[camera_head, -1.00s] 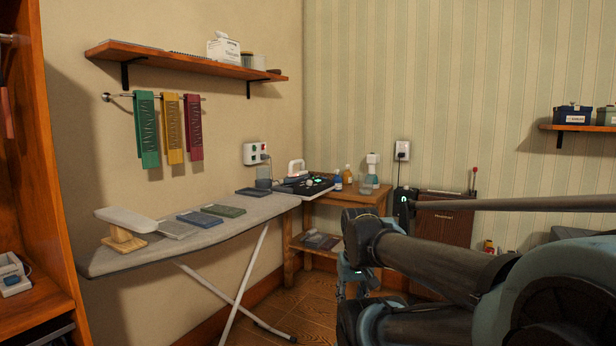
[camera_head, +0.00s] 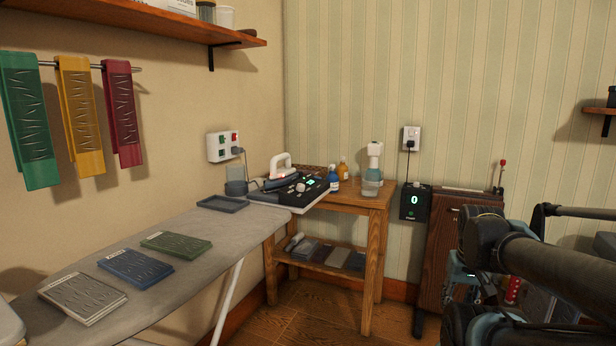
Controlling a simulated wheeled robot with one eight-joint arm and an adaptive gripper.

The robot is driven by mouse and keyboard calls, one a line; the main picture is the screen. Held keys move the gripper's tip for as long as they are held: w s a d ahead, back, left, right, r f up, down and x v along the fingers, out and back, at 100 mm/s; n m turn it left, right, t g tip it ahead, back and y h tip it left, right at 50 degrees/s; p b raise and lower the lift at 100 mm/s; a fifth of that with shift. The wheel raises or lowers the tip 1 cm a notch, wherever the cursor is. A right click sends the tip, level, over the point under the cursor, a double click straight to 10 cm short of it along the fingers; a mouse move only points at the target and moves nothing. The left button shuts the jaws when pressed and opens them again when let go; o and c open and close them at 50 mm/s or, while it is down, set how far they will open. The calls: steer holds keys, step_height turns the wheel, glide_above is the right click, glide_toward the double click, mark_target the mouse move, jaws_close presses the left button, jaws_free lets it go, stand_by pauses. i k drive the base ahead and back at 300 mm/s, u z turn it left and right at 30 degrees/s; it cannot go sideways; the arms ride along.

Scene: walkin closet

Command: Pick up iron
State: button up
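My arm comes in from the right edge. What looks like my gripper (camera_head: 456,284) hangs low in front of the brown cabinet, well to the right of the iron and apart from it. Its fingers are too dark and small to tell whether they are open.
The ironing board (camera_head: 190,280) fills the left, with several folded cloths and a dark tray (camera_head: 222,204). A wooden side table (camera_head: 350,200) bears bottles and a white-topped sprayer (camera_head: 374,160). A brown cabinet (camera_head: 448,245) stands right. Some wooden floor (camera_head: 300,310) is clear in front of the table.

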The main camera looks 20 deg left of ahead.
mark_target(278, 179)
steer(key=u, duration=0.15)
steer(key=i, duration=0.9)
steer(key=u, duration=0.25)
